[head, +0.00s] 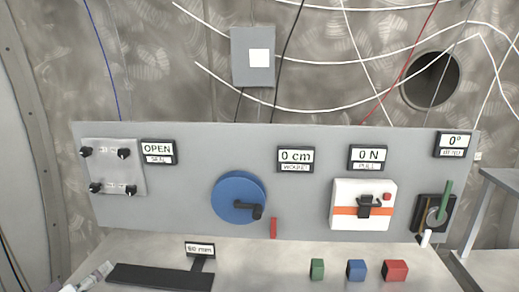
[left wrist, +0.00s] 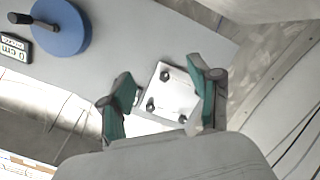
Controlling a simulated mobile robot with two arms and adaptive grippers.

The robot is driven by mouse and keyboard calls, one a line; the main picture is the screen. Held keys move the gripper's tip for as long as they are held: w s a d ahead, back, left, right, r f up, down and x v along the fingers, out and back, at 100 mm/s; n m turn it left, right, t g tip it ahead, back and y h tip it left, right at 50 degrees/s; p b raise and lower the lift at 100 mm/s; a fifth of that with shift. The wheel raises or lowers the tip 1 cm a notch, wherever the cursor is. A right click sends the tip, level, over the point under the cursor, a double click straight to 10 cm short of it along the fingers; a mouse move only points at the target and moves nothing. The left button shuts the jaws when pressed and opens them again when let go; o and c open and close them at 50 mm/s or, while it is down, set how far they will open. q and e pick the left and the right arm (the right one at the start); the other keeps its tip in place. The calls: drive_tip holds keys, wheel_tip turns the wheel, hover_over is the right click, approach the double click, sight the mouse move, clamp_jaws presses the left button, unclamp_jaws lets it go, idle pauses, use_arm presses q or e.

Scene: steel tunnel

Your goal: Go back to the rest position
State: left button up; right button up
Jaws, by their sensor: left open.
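In the left wrist view my left gripper (left wrist: 162,75) shows two green fingers spread apart, with nothing between them. Beyond the fingers is the grey plate with several black knobs (left wrist: 167,95); I cannot tell how far away it is. The same knob plate (head: 118,168) is at the left end of the panel in the head view. I cannot make out my left gripper clearly in the head view. My right gripper is in neither view.
A grey panel (head: 300,205) carries a blue wheel (head: 238,197), a white box with an orange stripe (head: 345,195) and a green lever (head: 445,203). On the ledge are green (head: 317,269), blue (head: 356,270) and red (head: 395,270) blocks and a black strip (head: 150,277).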

use_arm(q)
drive_tip(key=s+d+f+m+g, duration=0.1)
drive_tip(key=s+d+f+g, duration=0.1)
drive_tip(key=s+d+f, duration=0.2)
drive_tip(key=s+d+f+m+g, duration=0.2)
drive_tip(key=s+d+f, duration=0.3)
drive_tip(key=f, duration=0.1)
drive_tip(key=s+d+f+m+g, duration=0.2)
drive_tip(key=s+d+f+g, duration=0.1)
drive_tip(key=s+d+f, duration=0.1)
drive_tip(key=shift+s+d+f, duration=0.15)
drive_tip(key=shift+s+f, duration=0.4)
drive_tip(key=shift+s, duration=0.05)
drive_tip(key=s+d+f+m+g+y, duration=0.1)
drive_tip(key=s+d+m+g, duration=0.15)
drive_tip(key=s, duration=0.55)
drive_tip(key=s+d+f+m+g+y, duration=0.1)
drive_tip(key=s+d+f+g, duration=0.15)
drive_tip(key=s, duration=0.55)
wheel_tip(320, 180, down, 24)
drive_tip(key=g, duration=0.1)
drive_tip(key=s+a+f+g, duration=0.1)
drive_tip(key=s+a+f, duration=0.2)
drive_tip(key=s+f, duration=1.4)
drive_tip(key=shift+s+f+g, duration=0.15)
drive_tip(key=shift+s+g, duration=0.1)
drive_tip(key=shift+g, duration=0.05)
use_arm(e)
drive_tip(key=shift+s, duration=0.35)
